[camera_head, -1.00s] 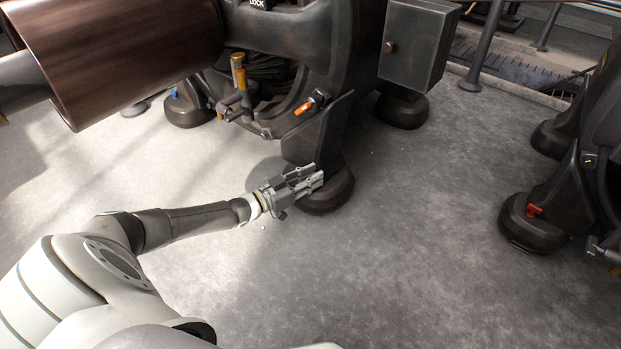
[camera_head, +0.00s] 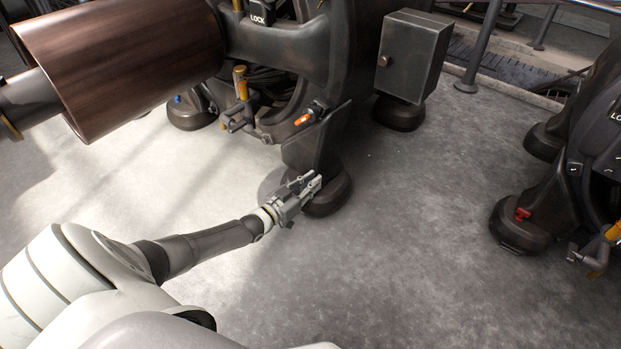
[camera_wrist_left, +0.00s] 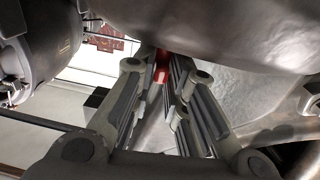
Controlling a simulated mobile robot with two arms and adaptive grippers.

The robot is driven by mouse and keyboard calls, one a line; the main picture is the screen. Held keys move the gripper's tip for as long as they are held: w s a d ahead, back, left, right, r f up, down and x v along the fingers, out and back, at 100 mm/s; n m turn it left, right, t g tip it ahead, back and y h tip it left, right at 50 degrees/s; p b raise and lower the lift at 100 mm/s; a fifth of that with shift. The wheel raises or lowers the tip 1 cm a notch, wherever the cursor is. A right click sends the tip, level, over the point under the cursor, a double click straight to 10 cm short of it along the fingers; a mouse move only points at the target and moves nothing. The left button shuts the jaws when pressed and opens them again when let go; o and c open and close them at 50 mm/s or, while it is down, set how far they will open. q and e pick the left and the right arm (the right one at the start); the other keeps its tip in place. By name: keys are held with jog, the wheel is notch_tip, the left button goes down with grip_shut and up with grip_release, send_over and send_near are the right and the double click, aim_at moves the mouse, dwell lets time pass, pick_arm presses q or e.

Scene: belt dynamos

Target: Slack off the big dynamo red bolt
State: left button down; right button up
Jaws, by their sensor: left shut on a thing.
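The big dynamo (camera_head: 330,55) stands at the upper middle of the head view, with a dark leg on a round foot (camera_head: 330,197). My left gripper (camera_head: 311,181) is at that foot, its fingers pointing up and right. In the left wrist view the red bolt (camera_wrist_left: 162,66) sits between the fingertips of my left gripper (camera_wrist_left: 161,78), which is shut on it. The bolt is hidden in the head view, and its far end is hidden in the wrist view. My right gripper is not in view.
A brown drum (camera_head: 125,55) is at the upper left. An orange-handled part (camera_head: 304,118) and a yellow-handled lever (camera_head: 241,85) are above my gripper. Another machine with a red bolt (camera_head: 522,214) stands at the right. The floor (camera_head: 400,260) between is clear.

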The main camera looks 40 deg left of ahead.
pick_arm(q)
jog(key=c, duration=1.7)
grip_release()
jog(key=shift+c, duration=0.2)
jog(key=s+a, duration=0.1)
jog(key=s, duration=1.1)
jog(key=shift+a, duration=0.4)
